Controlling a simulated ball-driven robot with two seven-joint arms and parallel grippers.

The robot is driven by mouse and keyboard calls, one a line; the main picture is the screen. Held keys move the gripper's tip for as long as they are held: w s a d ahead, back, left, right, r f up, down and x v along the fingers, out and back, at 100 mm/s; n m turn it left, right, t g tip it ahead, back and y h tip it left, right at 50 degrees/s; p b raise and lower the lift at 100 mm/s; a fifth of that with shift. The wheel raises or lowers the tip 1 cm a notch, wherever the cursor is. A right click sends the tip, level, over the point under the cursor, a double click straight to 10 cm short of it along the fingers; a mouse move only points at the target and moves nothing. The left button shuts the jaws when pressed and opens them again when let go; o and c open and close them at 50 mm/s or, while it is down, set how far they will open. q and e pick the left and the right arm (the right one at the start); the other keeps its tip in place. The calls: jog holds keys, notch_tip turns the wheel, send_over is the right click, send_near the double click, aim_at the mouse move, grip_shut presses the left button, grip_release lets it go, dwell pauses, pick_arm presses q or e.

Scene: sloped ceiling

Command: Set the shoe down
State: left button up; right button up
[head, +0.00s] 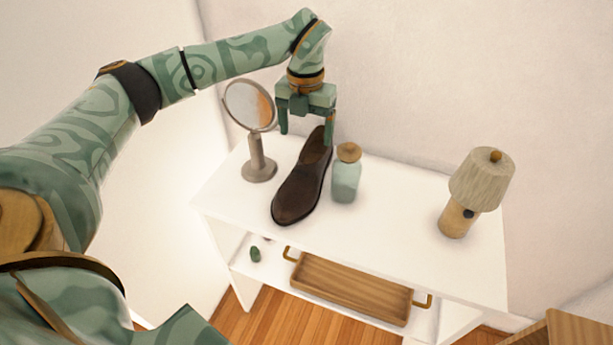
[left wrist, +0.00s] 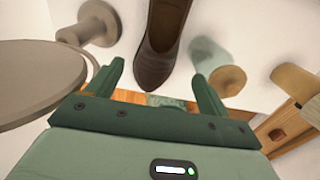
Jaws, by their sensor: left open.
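A dark brown shoe (head: 301,181) rests on the white table (head: 390,232), its toe toward the front edge and its heel toward the back wall. My left gripper (head: 306,138) is open above the heel end, its fingers apart and pointing down. In the left wrist view the shoe (left wrist: 157,50) lies beyond the gap between the two open fingers (left wrist: 165,82), with nothing held between them. My right gripper is in neither view.
A round mirror on a stand (head: 257,160) stands left of the shoe. A glass bottle with a wooden stopper (head: 345,180) stands close on its right. A lamp (head: 478,185) is farther right, with bare tabletop between. A wooden tray (head: 350,288) sits on the lower shelf.

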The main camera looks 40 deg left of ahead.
aim_at(306, 171)
pick_arm(q)
notch_tip(306, 171, down, 8)
jog(key=shift+w+f+b, duration=0.1)
jog(key=shift+f+b, duration=0.05)
jog(key=shift+b, duration=1.05)
jog(key=f+b, duration=0.1)
jog(key=f, duration=0.2)
jog(key=f+b, duration=0.1)
jog(key=f, duration=0.1)
jog(key=shift+w+a+f+b, duration=0.15)
jog(key=shift+w+f+b, duration=0.1)
jog(key=shift+b, duration=0.1)
jog(key=shift+s+r, duration=0.1)
jog(key=shift+r, duration=0.1)
jog(key=shift+c, duration=0.7)
jog(key=c, duration=0.9)
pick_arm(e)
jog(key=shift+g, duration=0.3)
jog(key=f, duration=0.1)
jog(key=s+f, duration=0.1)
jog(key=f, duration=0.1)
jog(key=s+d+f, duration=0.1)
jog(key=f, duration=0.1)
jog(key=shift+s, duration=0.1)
pick_arm(q)
jog(key=shift+c, duration=0.2)
